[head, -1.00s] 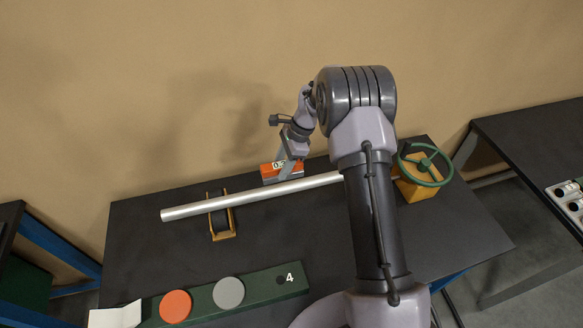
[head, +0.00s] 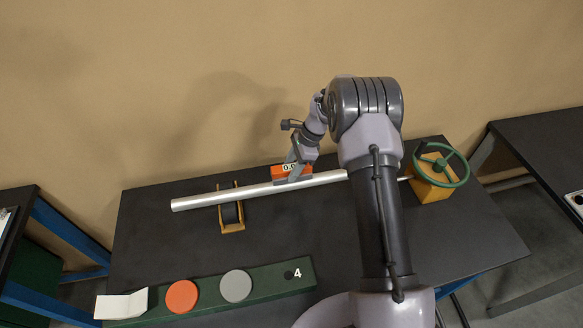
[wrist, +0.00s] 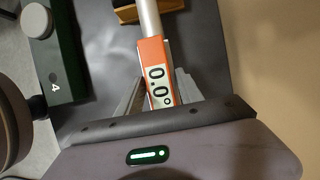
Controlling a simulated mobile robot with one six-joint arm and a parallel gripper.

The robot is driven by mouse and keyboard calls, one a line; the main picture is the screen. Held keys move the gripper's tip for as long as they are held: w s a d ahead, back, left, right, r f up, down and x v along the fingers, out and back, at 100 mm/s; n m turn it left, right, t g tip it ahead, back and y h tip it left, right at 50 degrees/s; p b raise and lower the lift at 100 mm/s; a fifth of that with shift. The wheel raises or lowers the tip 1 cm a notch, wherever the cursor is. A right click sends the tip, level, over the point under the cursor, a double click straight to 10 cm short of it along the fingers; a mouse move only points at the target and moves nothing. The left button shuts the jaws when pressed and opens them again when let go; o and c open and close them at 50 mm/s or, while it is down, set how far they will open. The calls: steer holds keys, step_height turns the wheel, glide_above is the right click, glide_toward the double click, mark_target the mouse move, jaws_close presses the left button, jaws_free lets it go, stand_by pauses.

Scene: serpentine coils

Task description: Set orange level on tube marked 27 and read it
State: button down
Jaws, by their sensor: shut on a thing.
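The orange level (head: 279,173) has a white display and is lined up along the silver tube (head: 215,199). In the wrist view the level (wrist: 153,52) reads 0.0° and covers part of the tube (wrist: 149,17). It appears to be on the tube or just above it; contact is hard to tell. My gripper (head: 293,174) is shut on the level, with one finger on each side of it in the wrist view (wrist: 160,90). No 27 marking shows on the tube.
A yellow cradle (head: 232,226) supports the tube's left part. A green handwheel (head: 455,164) on a yellow block (head: 428,188) stands at the right. A green bar (head: 262,284) marked 4, with orange (head: 182,297) and grey (head: 236,286) discs, lies in front. The middle tabletop is clear.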

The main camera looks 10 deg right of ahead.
mark_target(291, 184)
steer(key=shift+f, duration=0.15)
steer(key=shift+f+b, duration=0.95)
steer(key=shift+b, duration=0.05)
steer(key=shift+f+b, duration=0.5)
stand_by(0.8)
stand_by(0.5)
steer(key=c, duration=0.7)
jaws_free()
